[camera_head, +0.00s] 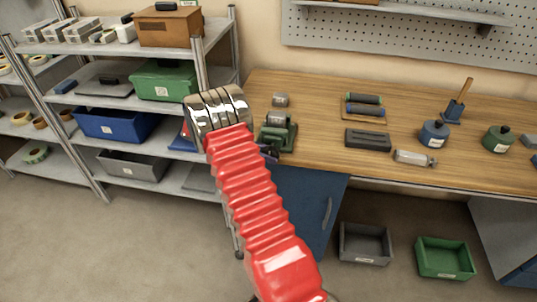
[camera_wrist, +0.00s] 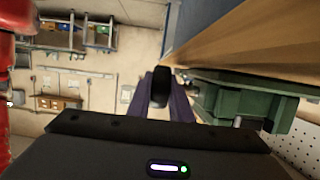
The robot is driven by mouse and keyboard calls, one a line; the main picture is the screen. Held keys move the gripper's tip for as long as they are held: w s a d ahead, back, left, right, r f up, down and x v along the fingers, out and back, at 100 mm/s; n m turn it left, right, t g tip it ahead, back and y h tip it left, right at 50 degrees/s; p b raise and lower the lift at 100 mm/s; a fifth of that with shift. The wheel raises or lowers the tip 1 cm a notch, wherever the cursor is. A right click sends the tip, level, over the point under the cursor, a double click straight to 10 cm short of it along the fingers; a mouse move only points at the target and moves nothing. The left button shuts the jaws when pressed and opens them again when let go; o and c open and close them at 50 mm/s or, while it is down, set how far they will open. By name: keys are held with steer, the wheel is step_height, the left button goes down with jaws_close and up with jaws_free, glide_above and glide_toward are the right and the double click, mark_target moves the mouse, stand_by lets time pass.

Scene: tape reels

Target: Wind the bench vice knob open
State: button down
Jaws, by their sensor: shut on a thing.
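The green bench vice (camera_head: 278,133) is mounted at the left end of the wooden bench. In the wrist view its green body (camera_wrist: 245,103) is at the right, with a metal screw or pin low on it. The black vice knob (camera_wrist: 161,92) is between the two purple fingers of my gripper (camera_wrist: 161,80), which is shut on it. In the head view my red arm covers most of the gripper, and the knob cannot be made out there. How far apart the vice jaws are cannot be told.
The wooden bench top (camera_head: 320,160) bears a dark block (camera_head: 368,139), a light bottle-like item (camera_head: 415,158), a blue pot (camera_head: 434,134) and a green pot (camera_head: 497,139). Metal shelves with bins stand close at left. A blue cabinet (camera_head: 305,205) is under the bench.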

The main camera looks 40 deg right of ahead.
steer(key=shift+w, duration=0.15)
stand_by(0.3)
steer(key=c, duration=1.6)
jaws_free()
steer(key=shift+a, duration=0.1)
